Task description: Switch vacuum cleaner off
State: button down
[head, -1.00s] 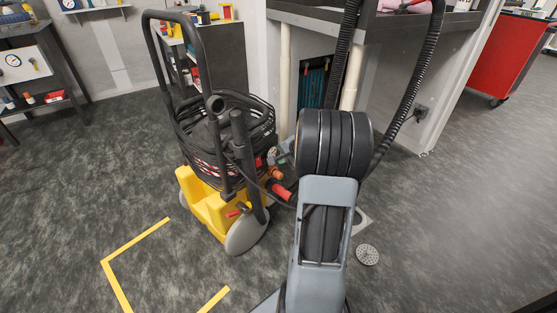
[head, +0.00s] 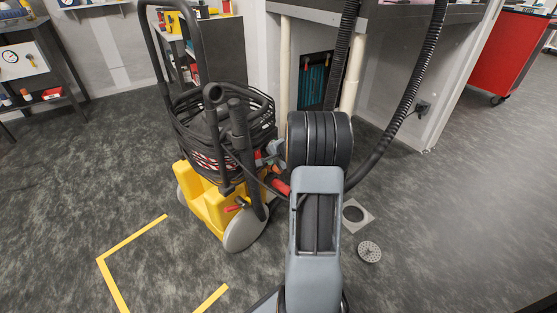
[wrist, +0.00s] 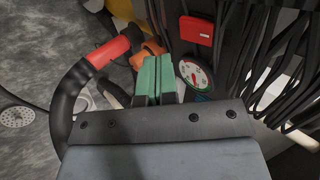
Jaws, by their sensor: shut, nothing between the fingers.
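The vacuum cleaner (head: 205,205) has a yellow base, grey wheels, a tall black handle and a coiled black cable around its upper body. In the wrist view, my gripper (wrist: 154,62) shows two green fingers pressed together, with nothing between them. Just right of the fingertips is a round dial gauge (wrist: 194,75) with a red and green scale. Above the gauge is a red rectangular part (wrist: 196,30) on the dark body; I cannot tell whether it is the switch. In the head view, my arm hides most of the gripper beside the cleaner's right side.
A black hose with a red cuff (wrist: 108,52) lies left of the fingers. Loose black cables (wrist: 285,70) hang at the right. A square floor drain (head: 355,215) and its round cover (head: 369,252) are right of my arm. Open floor lies left, with yellow tape (head: 130,238).

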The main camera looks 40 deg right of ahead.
aim_at(257, 155)
jog(key=shift+w+a+f+b, duration=0.15)
jog(key=shift+w+f, duration=0.2)
jog(key=shift+w, duration=0.5)
jog(key=shift+w+a+f+b, duration=0.1)
jog(key=shift+w+f, duration=0.2)
jog(key=shift+w, duration=0.6)
jog(key=shift+w+a+f+b, duration=0.15)
jog(key=shift+w+f, duration=0.2)
jog(key=shift+w, duration=0.5)
